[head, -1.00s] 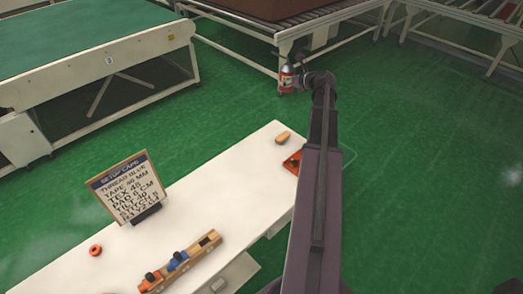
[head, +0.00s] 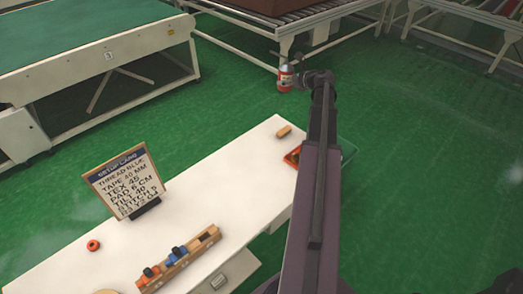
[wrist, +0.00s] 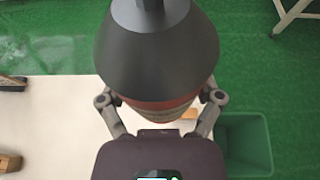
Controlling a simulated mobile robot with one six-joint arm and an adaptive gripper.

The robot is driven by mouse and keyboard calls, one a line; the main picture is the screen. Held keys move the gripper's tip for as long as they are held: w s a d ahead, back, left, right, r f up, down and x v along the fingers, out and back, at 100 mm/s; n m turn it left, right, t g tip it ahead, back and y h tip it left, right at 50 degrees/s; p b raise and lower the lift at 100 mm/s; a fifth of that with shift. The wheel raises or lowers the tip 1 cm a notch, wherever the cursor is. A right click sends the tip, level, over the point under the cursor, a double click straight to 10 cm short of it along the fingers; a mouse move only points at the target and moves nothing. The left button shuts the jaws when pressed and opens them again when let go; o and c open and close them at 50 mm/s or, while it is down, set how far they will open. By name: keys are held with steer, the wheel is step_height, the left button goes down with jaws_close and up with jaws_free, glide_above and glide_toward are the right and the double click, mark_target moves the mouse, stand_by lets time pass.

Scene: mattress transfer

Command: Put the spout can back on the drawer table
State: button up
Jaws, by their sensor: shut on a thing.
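The spout can (head: 286,78), red with a grey cone top, is held out at the end of my arm in the head view, beyond the far end of the white table. In the wrist view the can (wrist: 157,50) fills the upper middle, its dark cone toward the camera. My gripper (head: 298,80) is shut on it; in the wrist view its fingers (wrist: 160,110) press on both sides of the red body. The white drawer table (head: 215,175) runs diagonally below, with a drawer front (head: 236,270) on its near side.
A green bin (wrist: 244,140) stands beside the table. A conveyor (head: 310,22) is behind.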

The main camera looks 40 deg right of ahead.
steer(key=shift+s+a+f+n+g+y+b, duration=0.15)
steer(key=shift+s+a+f+n+y+b, duration=0.85)
steer(key=shift+a+f+b, duration=2.8)
steer(key=shift+s+a+f+n+g+y+b, duration=0.2)
steer(key=shift+s+a+f+b, duration=1.8)
steer(key=shift+f+b, duration=3.15)
steer(key=shift+s+a+f+n+g+y+b, duration=0.15)
steer(key=shift+s+a+f+n+y+b, duration=0.55)
steer(key=shift+a+f+b, duration=3.2)
steer(key=shift+s+d+f+m+b, duration=0.15)
steer(key=shift+s+d+f, duration=0.15)
steer(key=shift+f, duration=0.1)
steer(key=shift+s+d+f+m+b, duration=0.15)
steer(key=shift+d+f, duration=0.15)
steer(key=shift+f, duration=0.1)
steer(key=b, duration=0.2)
glide_above(261, 146)
steer(key=shift+f, duration=0.75)
steer(key=shift+s+f, duration=0.1)
steer(key=shift+f+b, duration=1.5)
steer(key=shift+f, duration=0.15)
steer(key=shift+f, duration=0.2)
steer(key=o, duration=1.1)
